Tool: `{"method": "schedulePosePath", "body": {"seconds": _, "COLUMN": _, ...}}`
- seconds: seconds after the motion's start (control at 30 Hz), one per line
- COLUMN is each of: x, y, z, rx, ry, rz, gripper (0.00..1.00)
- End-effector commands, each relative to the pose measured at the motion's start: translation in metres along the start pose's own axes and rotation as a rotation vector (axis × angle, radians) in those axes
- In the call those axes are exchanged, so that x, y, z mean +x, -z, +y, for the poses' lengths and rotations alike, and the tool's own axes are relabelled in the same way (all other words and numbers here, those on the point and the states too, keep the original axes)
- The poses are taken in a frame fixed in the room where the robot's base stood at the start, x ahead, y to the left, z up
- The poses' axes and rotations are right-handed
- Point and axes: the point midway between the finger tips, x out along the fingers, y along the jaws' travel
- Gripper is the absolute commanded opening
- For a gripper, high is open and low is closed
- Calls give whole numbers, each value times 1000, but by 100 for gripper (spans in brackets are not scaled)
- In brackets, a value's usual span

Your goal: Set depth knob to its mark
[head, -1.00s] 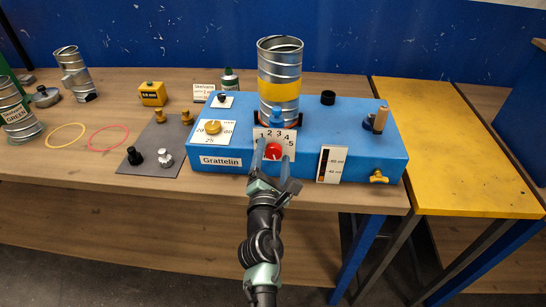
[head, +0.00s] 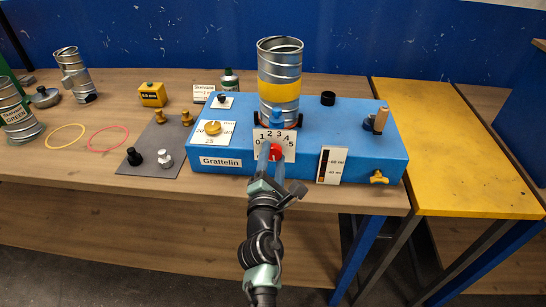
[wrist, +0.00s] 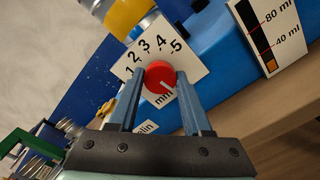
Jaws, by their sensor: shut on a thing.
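A red round knob (head: 276,152) sits on a white dial plate with numbers up to 5 on the front of the blue machine (head: 230,175). My gripper (head: 272,156) is shut on the red knob, one finger on each side. In the wrist view the fingers (wrist: 160,80) flank it. A yellow knob (head: 213,127) on a second dial is at the machine's left.
A metal duct (head: 280,85) with a yellow band stands upright behind the dial. A level gauge (head: 331,164) and a yellow tap (head: 378,177) are to the right. A grey mat (head: 150,148) with small knobs lies left of the machine.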

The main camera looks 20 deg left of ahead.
Motion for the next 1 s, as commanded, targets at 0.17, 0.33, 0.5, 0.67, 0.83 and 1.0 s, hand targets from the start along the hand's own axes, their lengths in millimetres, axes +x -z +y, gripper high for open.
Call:
{"method": "schedulePosePath", "body": {"seconds": 0.17, "x": 0, "y": 2, "z": 0, "rx": 150, "ry": 0, "rz": 2, "gripper": 0}}
{"method": "schedulePosePath", "body": {"seconds": 0.33, "x": 0, "y": 2, "z": -1, "rx": 313, "ry": 0, "rz": 2, "gripper": 0}}
{"method": "schedulePosePath", "body": {"seconds": 0.5, "x": 0, "y": 2, "z": -1, "rx": 475, "ry": 0, "rz": 1, "gripper": 0}}
{"method": "schedulePosePath", "body": {"seconds": 0.67, "x": 0, "y": 2, "z": -1, "rx": 627, "ry": 1, "rz": 1, "gripper": 0}}
{"method": "schedulePosePath", "body": {"seconds": 0.83, "x": 0, "y": 2, "z": -1, "rx": 788, "ry": 1, "rz": 2, "gripper": 0}}
{"method": "schedulePosePath", "body": {"seconds": 1.0, "x": 0, "y": 3, "z": -1, "rx": 950, "ry": 0, "rz": 2, "gripper": 0}}
